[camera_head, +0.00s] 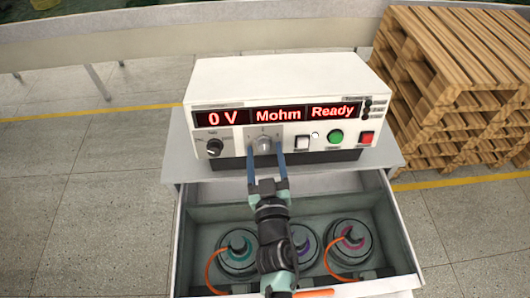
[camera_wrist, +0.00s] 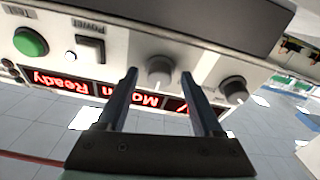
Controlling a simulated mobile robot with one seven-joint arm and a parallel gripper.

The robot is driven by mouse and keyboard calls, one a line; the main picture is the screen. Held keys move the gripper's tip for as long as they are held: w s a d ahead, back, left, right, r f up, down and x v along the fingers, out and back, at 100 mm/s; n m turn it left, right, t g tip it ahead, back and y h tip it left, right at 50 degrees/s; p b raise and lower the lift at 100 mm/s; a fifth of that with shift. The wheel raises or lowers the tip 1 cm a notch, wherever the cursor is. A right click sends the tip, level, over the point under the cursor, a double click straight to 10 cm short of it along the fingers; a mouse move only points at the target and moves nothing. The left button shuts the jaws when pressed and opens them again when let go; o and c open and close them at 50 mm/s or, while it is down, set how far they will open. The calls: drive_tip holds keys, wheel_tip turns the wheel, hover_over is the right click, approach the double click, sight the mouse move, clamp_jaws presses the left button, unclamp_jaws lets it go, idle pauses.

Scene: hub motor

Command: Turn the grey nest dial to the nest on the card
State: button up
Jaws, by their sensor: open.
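The grey nest dial (camera_head: 264,143) is on the front of the white tester (camera_head: 290,80), left of the white power switch. Small marks surround it, too small to read surely, and I cannot tell which one it points to. It also shows in the wrist view (camera_wrist: 159,70). My gripper (camera_head: 266,150) is open, with one finger on each side of the dial. In the wrist view the fingers (camera_wrist: 159,80) stand apart, with gaps beside the dial. I see no card that I can make out.
A black knob (camera_head: 214,147) is left of the dial; a white switch (camera_head: 302,142), green button (camera_head: 336,137) and red button (camera_head: 367,138) are right. The display reads "0 V", "Mohm", "Ready". Below, an open drawer (camera_head: 187,230) holds three round motors. Wooden pallets (camera_head: 450,80) stand right.

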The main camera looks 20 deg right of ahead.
clamp_jaws()
idle(0.4)
drive_tip(key=shift+r+n+p, duration=0.15)
drive_tip(key=shift+n+p, duration=0.15)
drive_tip(key=shift+p, duration=0.1)
drive_tip(key=shift+r+n+y+p, duration=0.1)
drive_tip(key=shift+n+y+p, duration=0.4)
drive_tip(key=shift+n+p, duration=0.6)
drive_tip(key=n+y+p, duration=0.1)
drive_tip(key=n+p, duration=0.2)
drive_tip(key=n, duration=0.1)
drive_tip(key=shift+d, duration=0.2)
drive_tip(key=n+y+p, duration=0.1)
drive_tip(key=n+p, duration=0.1)
drive_tip(key=n, duration=0.2)
drive_tip(key=shift+g+p, duration=0.3)
drive_tip(key=shift+d+n+y+p, duration=0.1)
drive_tip(key=shift+n+y+p, duration=0.2)
drive_tip(key=shift+n+p, duration=0.85)
drive_tip(key=shift+n+g+b, duration=0.3)
drive_tip(key=shift+n+b, duration=0.15)
drive_tip(key=shift+n, duration=0.1)
